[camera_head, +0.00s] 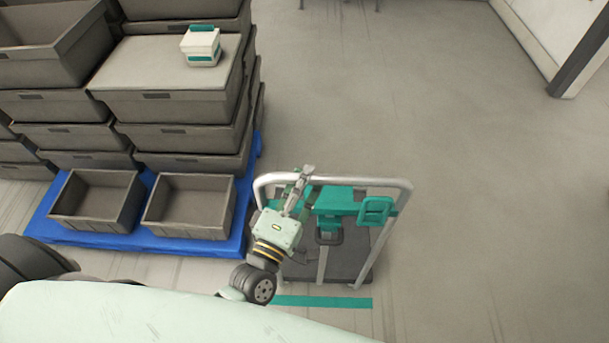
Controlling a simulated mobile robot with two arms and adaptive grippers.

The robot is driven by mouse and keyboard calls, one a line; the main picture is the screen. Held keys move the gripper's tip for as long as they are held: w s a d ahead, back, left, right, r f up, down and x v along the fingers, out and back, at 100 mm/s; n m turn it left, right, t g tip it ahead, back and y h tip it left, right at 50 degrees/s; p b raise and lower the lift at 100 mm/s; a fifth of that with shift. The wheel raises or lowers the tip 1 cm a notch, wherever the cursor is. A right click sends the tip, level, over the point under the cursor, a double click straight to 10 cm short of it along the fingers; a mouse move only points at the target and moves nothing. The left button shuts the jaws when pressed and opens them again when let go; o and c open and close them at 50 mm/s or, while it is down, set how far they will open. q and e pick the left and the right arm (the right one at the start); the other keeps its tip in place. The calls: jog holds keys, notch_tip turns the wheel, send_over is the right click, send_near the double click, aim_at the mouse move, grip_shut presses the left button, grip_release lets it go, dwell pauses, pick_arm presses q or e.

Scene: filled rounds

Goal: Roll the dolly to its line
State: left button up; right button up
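The dolly (355,262) stands on the floor right of the pallet. It has a dark deck, a bent silver push handle (403,185) and teal fittings (340,199) below the top bar. A teal line (325,302) lies on the floor at the dolly's near edge. My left gripper (303,180) is at the left part of the handle's top bar, its fingers overlapping the bar in the picture. Whether the fingers are closed around it is too small to tell. My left arm hides the deck's left side and perhaps the line's left end. My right gripper is not in view.
A blue pallet (240,205) on the left bears stacked grey crates (185,108) and two empty crates in front. A white and teal box (201,46) sits on a stack. The floor (480,190) to the right is clear. A dark post (585,58) stands far right.

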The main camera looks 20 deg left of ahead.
pick_arm(q)
jog(key=shift+o, duration=1.4)
jog(key=shift+s+r, duration=0.15)
jog(key=shift+a, duration=0.1)
jog(key=v, duration=1.2)
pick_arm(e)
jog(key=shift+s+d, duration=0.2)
